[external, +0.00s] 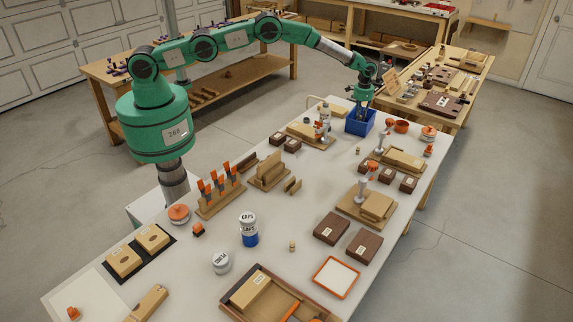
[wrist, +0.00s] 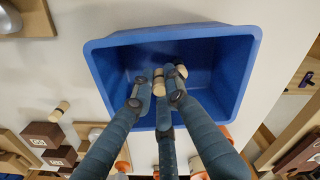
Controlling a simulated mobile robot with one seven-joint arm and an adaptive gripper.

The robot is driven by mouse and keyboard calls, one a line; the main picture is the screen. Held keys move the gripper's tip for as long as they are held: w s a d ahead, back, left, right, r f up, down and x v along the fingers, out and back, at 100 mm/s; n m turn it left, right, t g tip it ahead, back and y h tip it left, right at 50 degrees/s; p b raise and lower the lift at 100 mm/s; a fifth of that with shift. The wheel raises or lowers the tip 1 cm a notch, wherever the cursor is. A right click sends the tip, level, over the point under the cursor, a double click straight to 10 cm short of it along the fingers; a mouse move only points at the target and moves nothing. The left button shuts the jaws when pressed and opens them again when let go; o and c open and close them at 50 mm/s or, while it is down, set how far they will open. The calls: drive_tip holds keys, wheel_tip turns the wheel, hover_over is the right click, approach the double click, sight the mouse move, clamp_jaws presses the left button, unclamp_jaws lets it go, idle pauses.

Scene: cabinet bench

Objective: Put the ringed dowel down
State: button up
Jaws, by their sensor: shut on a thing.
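In the wrist view my gripper (wrist: 160,94) has its fingers closed around a small pale wooden dowel (wrist: 159,80), which shows a darker band. Another pale rounded piece (wrist: 181,71) shows by the right fingertip; I cannot tell whether it is the same dowel. The fingertips are over or within the open blue bin (wrist: 107,55); the depth is unclear. In the external view my gripper (external: 363,108) points down at the blue bin (external: 353,127), and the held dowel is hidden.
Another dowel with a dark band (wrist: 60,111) lies on the bench outside the bin in the wrist view. Dark wooden blocks (wrist: 44,134) stand close by.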

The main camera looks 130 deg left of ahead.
drive_tip(key=shift+f, duration=1.7)
drive_tip(key=shift+f, duration=0.2)
drive_tip(key=o, duration=0.7)
drive_tip(key=shift+r, duration=0.2)
wheel_tip(320, 180, up, 12)
drive_tip(key=shift+d, duration=0.1)
